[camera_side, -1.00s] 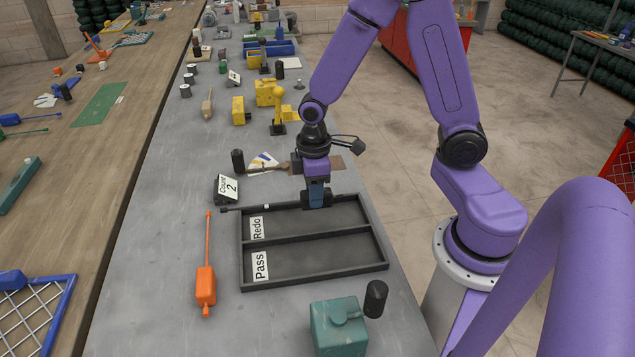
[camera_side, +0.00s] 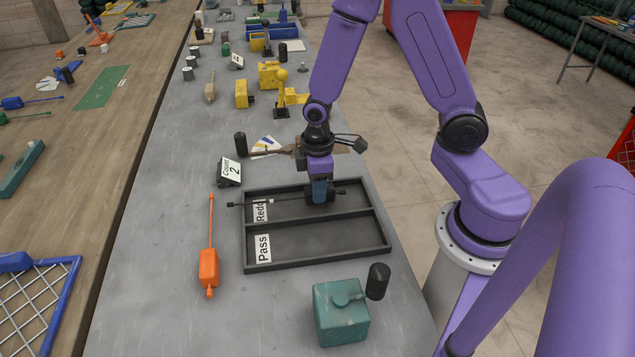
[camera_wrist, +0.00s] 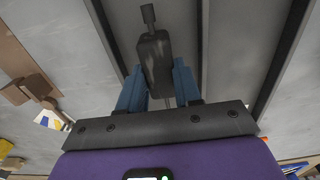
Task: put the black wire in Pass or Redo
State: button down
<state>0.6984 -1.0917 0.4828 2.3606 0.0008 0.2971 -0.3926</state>
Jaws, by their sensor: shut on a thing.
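My gripper (camera_side: 320,198) is shut on the black wire (camera_side: 245,204), a long dark rod with a pale band. In the side view it lies roughly level, its thin end reaching left past the tray's left wall and in front of the Redo label. In the wrist view my gripper's blue fingers (camera_wrist: 158,90) hold the wire's thick dark body (camera_wrist: 154,60). The black tray (camera_side: 318,264) has two compartments, Redo (camera_side: 260,211) at the back and Pass (camera_side: 263,248) at the front. My gripper is over the Redo compartment; any contact with its floor is unclear.
An orange tool (camera_side: 208,268) lies left of the tray. A "Count 2" sign (camera_side: 229,172) stands behind its left corner. A teal box (camera_side: 341,312) and a black cylinder (camera_side: 377,281) stand in front. The Pass compartment looks empty.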

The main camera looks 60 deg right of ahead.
jog(key=shift+f, duration=0.15)
dwell(0.7)
jog(key=c, duration=0.7)
grip_release()
notch_tip(320, 180, up, 17)
jog(key=shift+r, duration=0.2)
jog(key=shift+s, duration=0.1)
jog(key=s+a+f+n, duration=0.1)
jog(key=s+a, duration=0.1)
jog(key=s, duration=0.7)
jog(key=s+a+n, duration=0.1)
jog(key=s+n, duration=0.1)
jog(key=s, duration=0.7)
jog(key=shift+a+f+n, duration=0.3)
jog(key=shift+a+f, duration=0.05)
jog(key=shift+a, duration=0.05)
